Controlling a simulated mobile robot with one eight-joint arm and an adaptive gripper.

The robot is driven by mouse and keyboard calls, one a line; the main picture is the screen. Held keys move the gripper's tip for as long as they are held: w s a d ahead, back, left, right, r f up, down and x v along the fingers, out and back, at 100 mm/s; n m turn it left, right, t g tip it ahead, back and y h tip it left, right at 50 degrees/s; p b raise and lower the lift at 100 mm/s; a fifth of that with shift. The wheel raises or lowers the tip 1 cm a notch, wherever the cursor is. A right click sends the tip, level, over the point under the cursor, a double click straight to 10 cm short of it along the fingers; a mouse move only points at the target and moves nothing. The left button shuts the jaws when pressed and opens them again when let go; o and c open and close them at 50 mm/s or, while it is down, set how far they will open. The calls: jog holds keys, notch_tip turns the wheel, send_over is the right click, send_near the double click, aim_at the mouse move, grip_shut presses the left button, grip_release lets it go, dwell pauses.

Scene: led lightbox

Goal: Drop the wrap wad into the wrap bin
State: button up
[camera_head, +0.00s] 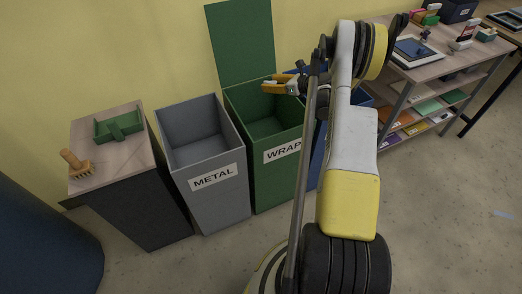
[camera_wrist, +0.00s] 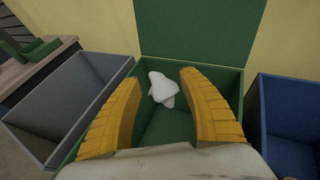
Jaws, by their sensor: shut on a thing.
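The white wrap wad (camera_wrist: 161,88) shows between the yellow fingers of my gripper (camera_wrist: 158,78) in the wrist view, against the inside of the green bin. My gripper is shut on it, though the contact is not clear in the picture. The wrap bin (camera_head: 264,158) is the green one, labelled WRAP, with its lid raised against the wall. In the head view my gripper (camera_head: 279,84) is over the bin's opening, and I cannot make out the wad there.
The grey METAL bin (camera_head: 212,187) stands left of the wrap bin, and a blue bin (camera_wrist: 289,125) stands right of it. A cabinet (camera_head: 95,179) at left bears a green tray (camera_head: 118,124) and a brush (camera_head: 75,163). A shelf unit (camera_head: 422,71) stands at right.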

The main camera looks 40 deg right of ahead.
jog(key=shift+f+b, duration=0.5)
jog(key=shift+f, duration=1)
jog(key=o, duration=1)
jog(key=v, duration=1.2)
